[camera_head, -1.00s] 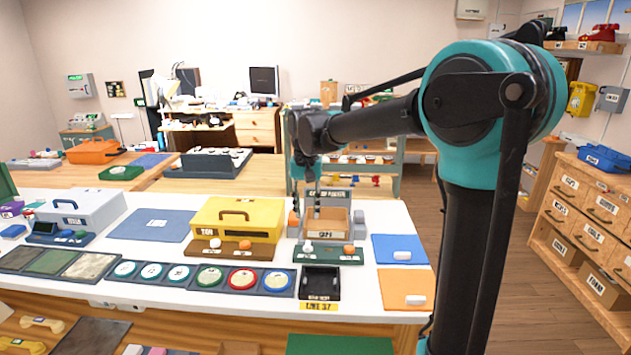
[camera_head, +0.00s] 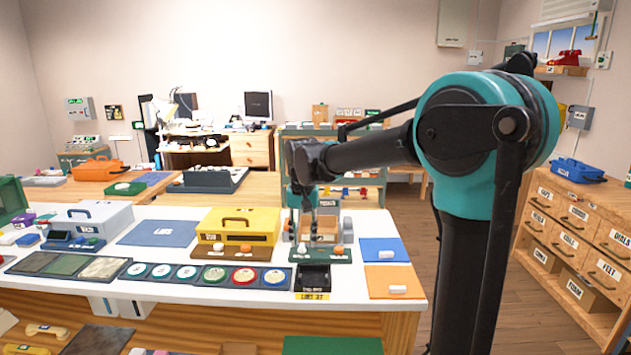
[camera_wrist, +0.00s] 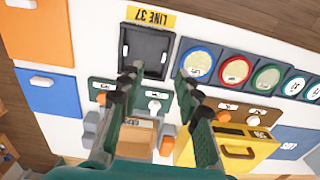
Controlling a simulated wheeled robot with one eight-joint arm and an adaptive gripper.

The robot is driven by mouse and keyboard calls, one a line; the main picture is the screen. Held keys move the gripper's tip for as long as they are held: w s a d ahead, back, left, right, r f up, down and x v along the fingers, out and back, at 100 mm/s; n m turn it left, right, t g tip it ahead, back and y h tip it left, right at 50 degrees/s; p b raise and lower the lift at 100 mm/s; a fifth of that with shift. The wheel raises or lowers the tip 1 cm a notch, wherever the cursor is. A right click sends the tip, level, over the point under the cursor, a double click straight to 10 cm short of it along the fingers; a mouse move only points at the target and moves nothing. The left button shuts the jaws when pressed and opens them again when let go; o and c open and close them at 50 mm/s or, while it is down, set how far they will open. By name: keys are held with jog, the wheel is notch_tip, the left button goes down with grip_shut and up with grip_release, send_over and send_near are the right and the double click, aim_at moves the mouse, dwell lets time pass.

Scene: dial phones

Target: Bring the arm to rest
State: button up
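My arm reaches forward from the right side of the head view, and its end hangs down over the white bench (camera_head: 165,212). My gripper (camera_wrist: 157,78) is open, with its two dark green fingers apart and nothing between them. It points down at the bench, around the small open brown box (camera_wrist: 132,136) and the black tray (camera_wrist: 147,48). In the head view my gripper (camera_head: 305,232) partly hides that box (camera_head: 327,226). I cannot tell how far the fingertips are above the bench.
A yellow toolbox (camera_head: 250,224) stands left of my gripper. Several round dials (camera_head: 215,273) lie in a row in front of it. Blue (camera_head: 375,249) and orange (camera_head: 382,281) mats lie to the right. A wooden drawer cabinet (camera_head: 570,225) stands at far right, with open floor before it.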

jog(key=s+d+f, duration=0.2)
jog(key=d, duration=0.2)
jog(key=s+d+f+t, duration=0.1)
jog(key=s+d+f, duration=0.1)
jog(key=d, duration=0.3)
jog(key=s+d+f+t, duration=0.1)
jog(key=s+d+f, duration=0.2)
jog(key=d, duration=0.1)
jog(key=shift+s+d+f, duration=0.1)
jog(key=shift+d+f, duration=0.15)
jog(key=shift+f, duration=0.15)
jog(key=s+d+f+t, duration=0.2)
jog(key=s+d+f, duration=0.7)
jog(key=s, duration=0.3)
jog(key=shift+n, duration=0.3)
